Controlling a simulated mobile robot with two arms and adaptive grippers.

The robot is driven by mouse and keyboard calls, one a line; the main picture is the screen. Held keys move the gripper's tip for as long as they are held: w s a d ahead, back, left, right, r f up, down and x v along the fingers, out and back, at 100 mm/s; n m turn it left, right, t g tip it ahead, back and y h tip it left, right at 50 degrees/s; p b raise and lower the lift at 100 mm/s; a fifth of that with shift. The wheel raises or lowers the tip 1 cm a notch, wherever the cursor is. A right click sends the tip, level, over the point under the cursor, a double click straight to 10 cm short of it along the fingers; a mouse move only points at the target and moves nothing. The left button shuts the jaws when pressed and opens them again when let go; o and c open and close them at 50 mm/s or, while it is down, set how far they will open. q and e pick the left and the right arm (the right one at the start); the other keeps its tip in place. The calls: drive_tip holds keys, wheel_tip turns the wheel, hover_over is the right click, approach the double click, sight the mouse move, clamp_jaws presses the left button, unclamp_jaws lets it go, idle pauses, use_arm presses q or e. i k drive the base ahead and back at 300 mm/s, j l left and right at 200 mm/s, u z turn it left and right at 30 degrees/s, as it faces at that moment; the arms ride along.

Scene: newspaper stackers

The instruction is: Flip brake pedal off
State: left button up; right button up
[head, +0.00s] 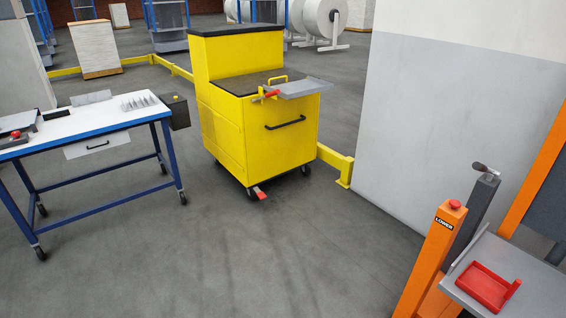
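A yellow wheeled cart (230,120) stands upright on the grey floor near the middle of the head view. A small red pedal (260,193) sticks out low at its front bottom edge, beside a caster. It is too small to tell whether the pedal is up or down. The cart has a black pull handle (286,123) on its front, and a grey tray (297,88) and a red-tipped lever (266,96) at its top. Neither of my grippers is in view.
A blue-framed wheeled table (85,126) stands at the left. A yellow floor rail (336,163) and a grey-white pillar (450,110) are right of the cart. An orange post (432,255) and a red tray (488,287) are at lower right. The floor before the cart is clear.

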sight(261, 195)
drive_tip(key=i+u, duration=0.1)
drive_tip(key=i, duration=0.4)
drive_tip(key=i+l, duration=0.15)
drive_tip(key=i, duration=0.35)
drive_tip(key=i+u, duration=0.15)
drive_tip(key=i, duration=0.35)
drive_tip(key=i+j+z, duration=0.2)
drive_tip(key=i, duration=0.4)
drive_tip(key=i+j+z, duration=0.15)
drive_tip(key=i, duration=0.4)
drive_tip(key=i+j+z, duration=0.2)
drive_tip(key=i+j, duration=0.25)
drive_tip(key=i+j+z, duration=0.2)
drive_tip(key=i+j, duration=0.25)
drive_tip(key=i, duration=0.2)
